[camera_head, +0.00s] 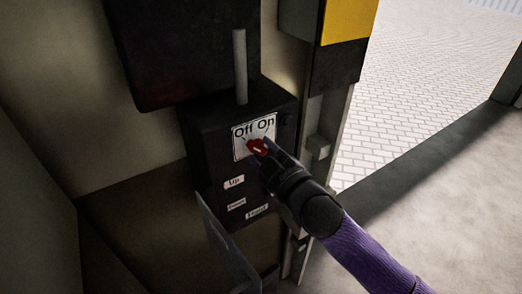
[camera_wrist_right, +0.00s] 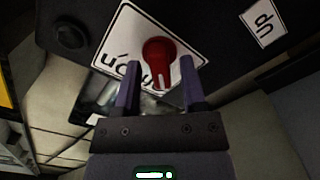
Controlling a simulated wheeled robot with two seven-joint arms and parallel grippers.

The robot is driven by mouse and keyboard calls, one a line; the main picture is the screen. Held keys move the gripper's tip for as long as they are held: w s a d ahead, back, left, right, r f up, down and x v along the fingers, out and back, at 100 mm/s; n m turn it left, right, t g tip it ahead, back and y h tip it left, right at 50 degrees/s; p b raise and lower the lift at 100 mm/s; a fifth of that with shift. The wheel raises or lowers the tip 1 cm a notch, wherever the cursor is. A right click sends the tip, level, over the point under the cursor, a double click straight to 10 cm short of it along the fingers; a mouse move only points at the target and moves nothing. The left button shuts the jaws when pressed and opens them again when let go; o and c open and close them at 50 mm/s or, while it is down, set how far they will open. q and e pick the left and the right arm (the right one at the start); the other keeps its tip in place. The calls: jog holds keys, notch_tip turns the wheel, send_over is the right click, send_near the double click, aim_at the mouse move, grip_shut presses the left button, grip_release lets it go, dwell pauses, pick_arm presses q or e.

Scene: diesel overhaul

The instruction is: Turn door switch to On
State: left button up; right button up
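The door switch is a red rotary knob (camera_head: 258,146) on a white plate (camera_head: 240,152) marked Off and On, on the front of a dark control box (camera_head: 205,150). In the head view the knob is partly covered by my right gripper (camera_head: 258,155). In the right wrist view the red knob (camera_wrist_right: 158,62) shows between the two fingers of the right gripper (camera_wrist_right: 158,82), with a gap on each side. The gripper is open around the knob's lower part; contact cannot be told. Which mark the knob points to is unclear. My left gripper is not in view.
Labels reading Up (camera_head: 234,182) and others sit lower on the box. A grey pipe (camera_head: 240,65) rises from its top. A dark panel (camera_head: 215,225) stands below left. A doorway to paved ground (camera_head: 400,95) is at the right.

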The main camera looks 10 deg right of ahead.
jog(key=c, duration=0.6)
jog(key=shift+r+m+p, duration=0.1)
jog(key=shift+m+p, duration=0.25)
jog(key=shift+m, duration=0.15)
jog(key=m+p, duration=0.1)
jog(key=m, duration=0.2)
jog(key=m+p, duration=0.2)
jog(key=m, duration=0.2)
jog(key=m+p, duration=0.2)
jog(key=m, duration=0.1)
jog(key=shift+d+r+m, duration=0.15)
jog(key=shift+r+m, duration=0.15)
jog(key=shift+r, duration=0.1)
jog(key=m, duration=0.3)
jog(key=shift+f+m, duration=0.25)
jog(key=shift+m, duration=0.15)
jog(key=m, duration=0.2)
jog(key=shift+w+d+f+m, duration=0.1)
jog(key=shift+f+m, duration=0.15)
jog(key=shift+m, duration=0.15)
jog(key=o, duration=1.3)
